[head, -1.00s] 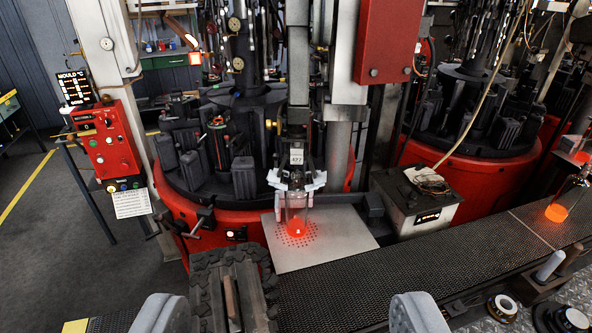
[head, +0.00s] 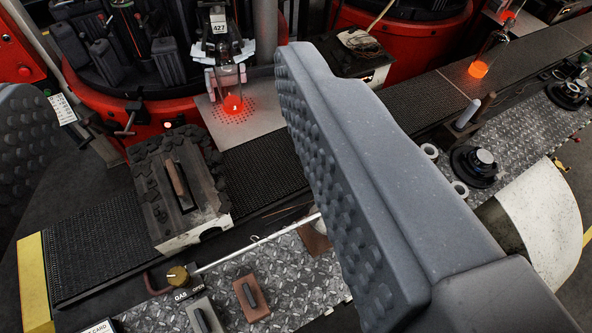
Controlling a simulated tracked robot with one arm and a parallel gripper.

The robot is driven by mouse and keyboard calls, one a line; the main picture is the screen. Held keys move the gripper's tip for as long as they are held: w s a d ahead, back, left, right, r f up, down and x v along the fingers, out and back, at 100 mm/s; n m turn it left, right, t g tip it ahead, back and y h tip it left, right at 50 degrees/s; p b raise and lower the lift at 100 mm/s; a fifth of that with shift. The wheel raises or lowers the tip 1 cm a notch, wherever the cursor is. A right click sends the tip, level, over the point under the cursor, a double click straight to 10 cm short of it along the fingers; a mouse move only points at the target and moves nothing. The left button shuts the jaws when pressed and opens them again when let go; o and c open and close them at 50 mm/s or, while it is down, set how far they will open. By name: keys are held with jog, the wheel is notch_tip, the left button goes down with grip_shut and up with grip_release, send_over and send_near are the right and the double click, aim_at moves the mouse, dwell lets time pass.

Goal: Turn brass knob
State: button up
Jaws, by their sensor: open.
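The brass knob (head: 178,277) sits low in the picture, left of centre, beside a plate marked GAS and OPEN. It is small and round, at the end of a thin pale rod on the patterned metal plate (head: 278,272). My gripper (head: 165,85) is open, with its two grey, dimpled fingers wide apart. The left finger shows at the left edge and the right finger fills the middle right. The knob lies below the gap between them, apart from both, and nothing is held.
Two small handled blocks (head: 252,297) lie right of the knob. A glowing bottle (head: 232,103) hangs over a perforated plate. Round dark fittings (head: 474,165) stand at right.

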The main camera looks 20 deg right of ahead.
jog(key=shift+w+f, duration=0.1)
jog(key=shift+w, duration=0.05)
jog(key=w+a+f+m+g+p, duration=0.2)
jog(key=w+a+f+g, duration=0.1)
jog(key=w+f, duration=0.4)
jog(key=m+g+p, duration=0.5)
jog(key=g+p, duration=0.2)
jog(key=g, duration=0.5)
send_over(177, 276)
notch_tip(177, 276, down, 33)
notch_tip(177, 276, down, 13)
jog(key=shift+f+p, duration=0.2)
jog(key=shift+p, duration=0.75)
